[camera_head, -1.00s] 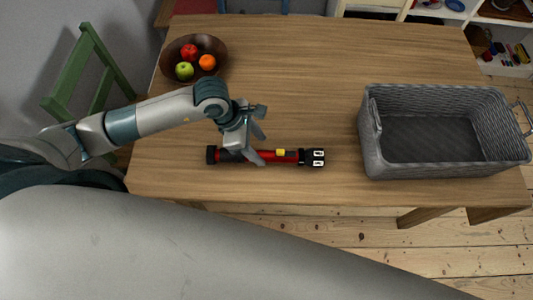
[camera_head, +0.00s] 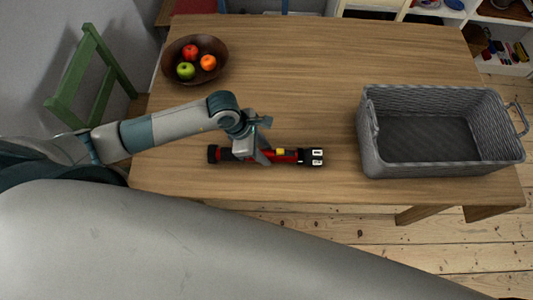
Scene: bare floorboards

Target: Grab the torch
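The torch (camera_head: 286,156) lies flat on the wooden table near its front edge. My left gripper (camera_head: 261,154) is down at the torch's middle, and a finger crosses in front of the red body. The far finger is mostly hidden, so I cannot tell whether the fingers press on the torch. My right gripper is out of view.
A grey wicker basket (camera_head: 371,150) stands at the table's right side. A brown bowl (camera_head: 215,47) with apples and an orange fruit is at the back left. A green chair (camera_head: 100,70) stands left of the table (camera_head: 300,70). The table's middle is clear.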

